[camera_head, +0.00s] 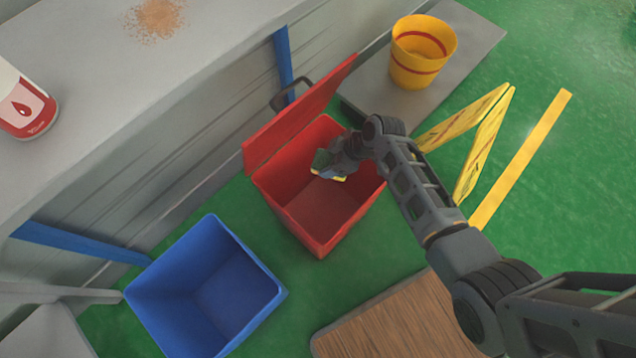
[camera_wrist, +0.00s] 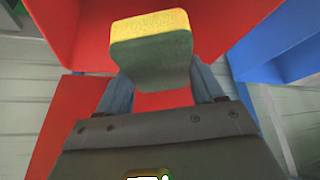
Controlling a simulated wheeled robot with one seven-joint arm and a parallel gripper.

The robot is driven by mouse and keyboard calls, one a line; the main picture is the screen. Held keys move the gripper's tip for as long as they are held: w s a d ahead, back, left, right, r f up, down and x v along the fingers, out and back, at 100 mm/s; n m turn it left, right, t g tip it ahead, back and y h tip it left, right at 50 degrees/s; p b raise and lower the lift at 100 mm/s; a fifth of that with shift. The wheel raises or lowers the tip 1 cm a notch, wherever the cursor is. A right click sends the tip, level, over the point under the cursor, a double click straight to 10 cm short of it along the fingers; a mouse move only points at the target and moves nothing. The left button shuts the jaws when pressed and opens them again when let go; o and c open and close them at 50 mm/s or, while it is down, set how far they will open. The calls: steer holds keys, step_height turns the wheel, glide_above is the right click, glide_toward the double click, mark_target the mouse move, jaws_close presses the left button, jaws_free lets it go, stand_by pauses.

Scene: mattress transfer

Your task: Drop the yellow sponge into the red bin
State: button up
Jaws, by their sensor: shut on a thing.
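The yellow sponge (camera_wrist: 151,24) has a green side (camera_wrist: 152,56) and is held between the fingers of my gripper (camera_wrist: 152,85). In the head view my gripper (camera_head: 328,163) is over the opening of the red bin (camera_head: 327,242), toward its back part, with the sponge (camera_head: 333,177) small and partly hidden by the gripper. The red bin's lid stands open at its back left. Red bin surfaces (camera_wrist: 82,32) fill much of the wrist view around the sponge. The bin's floor looks bare in the head view.
An open blue bin (camera_head: 262,273) stands left of the red bin. A wooden board (camera_head: 395,325) is in front. A yellow bucket (camera_head: 410,73) sits on a grey platform behind, with a yellow folding sign (camera_head: 482,140) to the right. A grey counter (camera_head: 90,110) runs along the left.

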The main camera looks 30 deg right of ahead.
steer(key=shift+w+f+n, duration=0.1)
steer(key=shift+f+n, duration=0.2)
steer(key=shift+f, duration=0.1)
step_height(320, 180, down, 6)
steer(key=b, duration=0.5)
steer(key=shift+r, duration=0.15)
steer(key=o, duration=1.5)
steer(key=shift+c, duration=0.2)
steer(key=p+v, duration=0.1)
steer(key=v, duration=0.6)
steer(key=shift+d+r, duration=0.15)
steer(key=shift+r, duration=0.2)
